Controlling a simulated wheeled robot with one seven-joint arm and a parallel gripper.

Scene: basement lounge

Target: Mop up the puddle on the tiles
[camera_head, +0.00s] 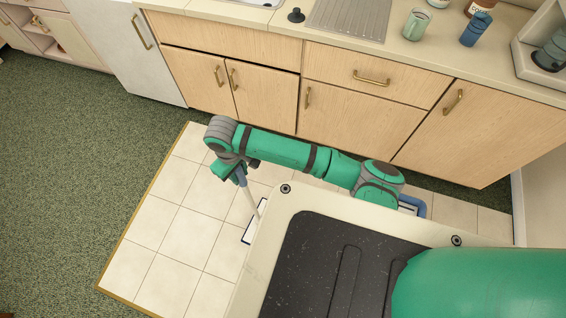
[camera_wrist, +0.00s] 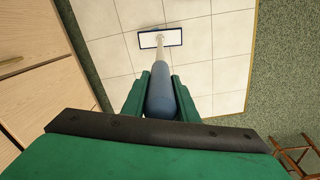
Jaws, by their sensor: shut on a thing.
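My gripper (camera_head: 241,172) is shut on the blue grip of a mop; in the wrist view its two green fingers (camera_wrist: 160,92) sit on either side of the grip. The mop (camera_head: 250,200) has a pale pole running down to a flat white head with a dark blue edge. The head shows whole in the wrist view (camera_wrist: 150,40), low over or on the tiles; I cannot tell if it touches. In the head view my base partly covers it. The cream tiles (camera_head: 188,236) show no puddle I can make out; some tiles are hidden by my arm and base.
Wooden cabinets (camera_head: 350,118) with a counter (camera_head: 350,55) line the back, close behind my arm. A blue-rimmed object (camera_head: 419,206) stands on the tiles at right, mostly hidden. Green carpet (camera_head: 70,170) lies left of the tiles. A wooden stool-like piece (camera_wrist: 290,158) shows lower right.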

